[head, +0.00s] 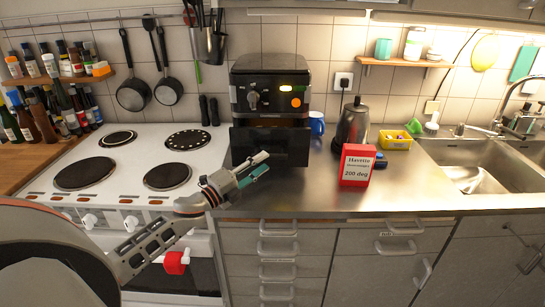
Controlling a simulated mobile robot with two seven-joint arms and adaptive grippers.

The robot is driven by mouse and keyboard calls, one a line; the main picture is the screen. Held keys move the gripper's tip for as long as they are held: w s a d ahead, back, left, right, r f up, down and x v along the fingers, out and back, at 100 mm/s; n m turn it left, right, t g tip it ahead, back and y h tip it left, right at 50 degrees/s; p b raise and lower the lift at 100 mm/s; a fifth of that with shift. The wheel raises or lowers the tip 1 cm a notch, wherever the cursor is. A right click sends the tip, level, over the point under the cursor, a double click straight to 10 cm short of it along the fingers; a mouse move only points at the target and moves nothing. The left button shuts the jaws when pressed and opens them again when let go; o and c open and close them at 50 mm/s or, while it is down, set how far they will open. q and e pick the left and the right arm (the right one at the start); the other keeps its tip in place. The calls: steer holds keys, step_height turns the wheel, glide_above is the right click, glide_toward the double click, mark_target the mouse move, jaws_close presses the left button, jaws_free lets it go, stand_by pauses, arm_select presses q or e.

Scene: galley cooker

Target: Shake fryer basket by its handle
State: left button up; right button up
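The black fryer (270,84) stands on the steel counter against the tiled wall, with a dial and an orange light on its upper front. Its dark lower front panel (288,146) faces me; I cannot make out a separate handle on it. My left gripper (266,163) is in front of the lower left part of this panel. Its two fingers, one pale and one teal, point right and stand apart, with nothing visible between them. Whether they touch the panel is unclear. My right gripper is not in view.
A cooker (143,150) with several hotplates is left of the fryer. The front counter below the fryer is clear.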

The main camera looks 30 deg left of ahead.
mark_target(272, 157)
arm_select(q)
steer(key=shift+x, duration=2.5)
jaws_close()
